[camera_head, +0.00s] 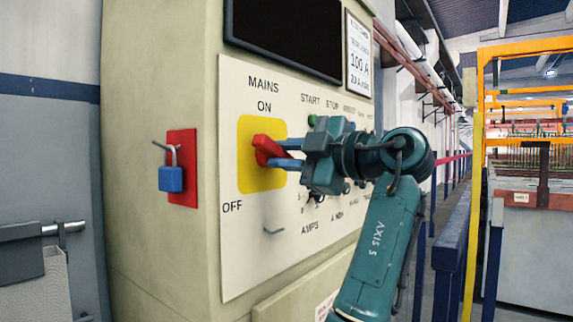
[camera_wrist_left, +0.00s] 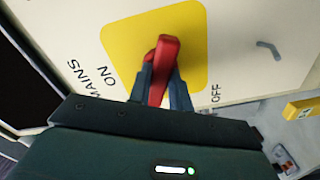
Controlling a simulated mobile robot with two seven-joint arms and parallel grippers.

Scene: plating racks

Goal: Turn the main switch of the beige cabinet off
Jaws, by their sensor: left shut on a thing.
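The beige cabinet (camera_head: 160,60) has a white front panel marked MAINS, with ON above and OFF at the lower left of a yellow plate (camera_head: 247,178). The red main switch handle (camera_head: 262,145) stands out from this plate; it also shows in the left wrist view (camera_wrist_left: 166,60). My left gripper (camera_head: 283,154) is shut on the red handle, with one blue-grey finger on each side; its fingers also show in the left wrist view (camera_wrist_left: 160,92). The handle lies between the two labels, and I cannot tell its exact setting. My right gripper is not in view.
A blue padlock (camera_head: 171,178) hangs on a red plate (camera_head: 182,150) on the cabinet's left side. A small metal peg (camera_head: 274,231) sticks out below the yellow plate. Buttons and knobs are partly behind my gripper. A blue rail (camera_head: 452,225) runs at right.

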